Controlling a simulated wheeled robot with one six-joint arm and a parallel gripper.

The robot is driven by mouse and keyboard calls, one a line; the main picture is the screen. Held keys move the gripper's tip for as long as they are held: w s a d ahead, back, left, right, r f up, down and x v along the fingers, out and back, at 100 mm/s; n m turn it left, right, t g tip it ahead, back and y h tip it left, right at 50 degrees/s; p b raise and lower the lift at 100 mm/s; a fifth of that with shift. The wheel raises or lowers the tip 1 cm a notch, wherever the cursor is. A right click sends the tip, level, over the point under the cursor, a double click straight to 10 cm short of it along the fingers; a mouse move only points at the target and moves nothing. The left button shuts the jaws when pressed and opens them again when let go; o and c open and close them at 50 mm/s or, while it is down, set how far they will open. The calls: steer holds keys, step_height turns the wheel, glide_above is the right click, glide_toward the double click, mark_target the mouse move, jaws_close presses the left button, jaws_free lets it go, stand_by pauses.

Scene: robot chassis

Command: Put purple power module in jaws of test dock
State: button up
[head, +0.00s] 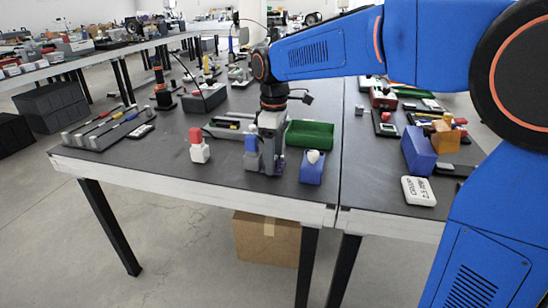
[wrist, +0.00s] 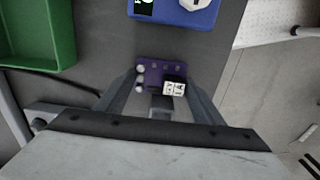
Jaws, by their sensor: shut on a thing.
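The purple power module (wrist: 153,76) sits between my gripper's fingers in the wrist view, with several pale knobs and a small white label on it. In the head view only a purple sliver (head: 279,163) shows beside the fingers. My gripper (head: 268,160) is shut on the module, low over the front part of the dark table. It also shows in the wrist view (wrist: 162,97). I cannot tell for sure which fixture is the test dock, or whether the module touches the table.
A blue unit (head: 312,170) with a white top piece stands close to the right; it also shows in the wrist view (wrist: 172,12). A green tray (head: 310,134) lies behind. A grey block with a blue cap (head: 251,146) and a red-capped white block (head: 198,148) stand left.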

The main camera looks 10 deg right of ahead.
steer(key=shift+f, duration=0.2)
steer(key=shift+f, duration=0.15)
steer(key=o, duration=1.1)
steer(key=shift+c, duration=0.2)
